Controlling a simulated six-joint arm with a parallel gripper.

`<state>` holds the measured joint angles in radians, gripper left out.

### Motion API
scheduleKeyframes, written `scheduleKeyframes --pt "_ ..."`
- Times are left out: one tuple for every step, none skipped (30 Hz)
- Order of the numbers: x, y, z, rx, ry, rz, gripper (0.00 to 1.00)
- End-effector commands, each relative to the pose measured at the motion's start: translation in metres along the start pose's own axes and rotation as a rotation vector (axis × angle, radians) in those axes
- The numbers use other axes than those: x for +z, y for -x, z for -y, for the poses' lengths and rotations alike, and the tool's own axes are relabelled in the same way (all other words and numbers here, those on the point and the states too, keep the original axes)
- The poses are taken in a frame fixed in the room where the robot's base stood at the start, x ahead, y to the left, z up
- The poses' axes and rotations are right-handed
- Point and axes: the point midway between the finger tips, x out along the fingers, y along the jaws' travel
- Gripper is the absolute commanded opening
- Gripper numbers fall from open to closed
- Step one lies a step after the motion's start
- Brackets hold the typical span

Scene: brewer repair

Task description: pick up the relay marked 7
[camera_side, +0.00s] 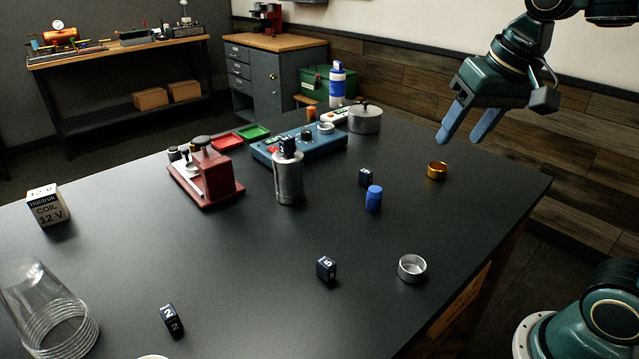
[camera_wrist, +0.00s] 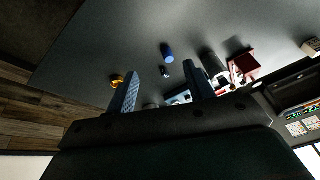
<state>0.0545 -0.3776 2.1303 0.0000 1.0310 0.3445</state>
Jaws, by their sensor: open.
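Several small dark relay blocks are on the black table. One (camera_side: 326,268) near the middle front reads 5, and one (camera_side: 171,320) at the front left reads 2. A third (camera_side: 365,177) stands behind a blue cylinder (camera_side: 374,198); its mark is too small to read. A dark block (camera_side: 287,145) shows at the top of the silver can, its mark unclear. I cannot make out a 7 anywhere. My gripper (camera_side: 460,140) is open and empty, above the table's far right part. In the wrist view its fingers (camera_wrist: 161,68) are spread, with the blue cylinder (camera_wrist: 167,52) beyond them.
A brass ring (camera_side: 437,170) lies below my gripper. A silver can (camera_side: 288,180), a red device (camera_side: 213,175), a blue panel (camera_side: 300,146) and a pot (camera_side: 365,118) stand farther left. A metal cup (camera_side: 412,268) is near the right edge. The front middle is mostly clear.

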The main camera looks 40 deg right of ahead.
Motion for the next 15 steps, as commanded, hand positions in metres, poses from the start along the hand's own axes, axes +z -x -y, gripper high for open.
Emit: scheduleKeyframes --pt "-0.012 -0.002 0.002 0.008 -0.037 0.014 0.53" --pt "-0.018 -0.003 0.003 0.012 -0.062 0.021 0.53" --pt "-0.027 -0.005 0.005 0.018 -0.094 0.03 0.53" --pt "-0.033 -0.006 0.006 0.022 -0.117 0.037 0.53" --pt "-0.04 -0.007 0.007 0.026 -0.14 0.044 0.53" --pt "-0.048 -0.009 0.009 0.032 -0.172 0.053 0.53" --pt "-0.054 -0.011 0.01 0.037 -0.195 0.059 0.53" --pt "-0.061 -0.014 0.011 0.042 -0.218 0.066 0.53" --pt "-0.069 -0.017 0.011 0.049 -0.25 0.075 0.53" --pt "-0.075 -0.019 0.012 0.054 -0.274 0.08 0.53" --pt "-0.082 -0.021 0.013 0.059 -0.298 0.086 0.53" --pt "-0.09 -0.025 0.014 0.066 -0.329 0.095 0.53" --pt "-0.096 -0.028 0.014 0.072 -0.353 0.102 0.53" --pt "-0.102 -0.031 0.015 0.077 -0.376 0.106 0.53" --pt "-0.11 -0.035 0.015 0.084 -0.407 0.114 0.53"
